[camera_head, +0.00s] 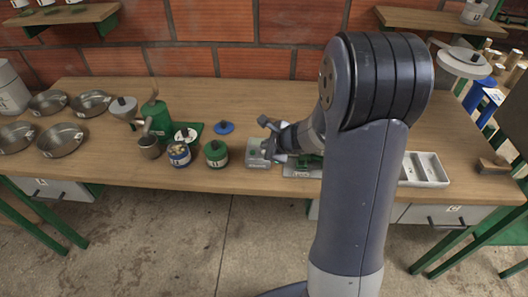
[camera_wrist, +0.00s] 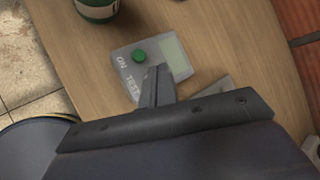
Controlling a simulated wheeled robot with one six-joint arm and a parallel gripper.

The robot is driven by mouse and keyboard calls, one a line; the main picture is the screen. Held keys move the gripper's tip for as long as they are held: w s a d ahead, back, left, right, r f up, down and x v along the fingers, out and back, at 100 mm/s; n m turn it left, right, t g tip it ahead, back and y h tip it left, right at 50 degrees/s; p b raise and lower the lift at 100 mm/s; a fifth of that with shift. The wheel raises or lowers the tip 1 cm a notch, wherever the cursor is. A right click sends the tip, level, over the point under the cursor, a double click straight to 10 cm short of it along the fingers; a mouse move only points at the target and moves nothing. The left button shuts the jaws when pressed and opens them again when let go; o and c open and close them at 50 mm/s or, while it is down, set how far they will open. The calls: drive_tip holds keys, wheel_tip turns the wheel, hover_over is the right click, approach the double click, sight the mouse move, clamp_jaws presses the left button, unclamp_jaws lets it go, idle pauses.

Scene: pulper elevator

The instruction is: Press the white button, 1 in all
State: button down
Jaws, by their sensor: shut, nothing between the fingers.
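A small grey device (camera_head: 257,153) lies on the table near its front edge. In the wrist view the device (camera_wrist: 153,73) shows a green button (camera_wrist: 139,55), a pale display (camera_wrist: 173,55) and lettering that reads like "ON" and "TEST". No white button can be made out in either view; my fingers cover part of the device. My gripper (camera_wrist: 158,72) is shut and empty, with its fingertips over the device beside the green button. In the head view my gripper (camera_head: 274,150) is at the device's right side. Whether the tips touch it, I cannot tell.
A green-labelled tin (camera_head: 215,153) and a blue-topped tin (camera_head: 179,154) stand left of the device. Behind them are a green can (camera_head: 157,118) and a blue lid (camera_head: 224,128). Metal bowls (camera_head: 61,140) sit far left. A white tray (camera_head: 424,170) lies right of my arm.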

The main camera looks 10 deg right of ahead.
drive_tip(key=shift+f, duration=0.15)
drive_tip(key=shift+f+b, duration=0.3)
drive_tip(key=shift+b, duration=0.3)
drive_tip(key=shift+f+b, duration=0.4)
drive_tip(key=shift+b, duration=0.05)
idle(0.6)
idle(0.4)
drive_tip(key=shift+r+p, duration=0.7)
drive_tip(key=shift+r, duration=0.15)
drive_tip(key=shift+r, duration=0.1)
drive_tip(key=shift+r+p, duration=2.15)
drive_tip(key=shift+r, duration=0.25)
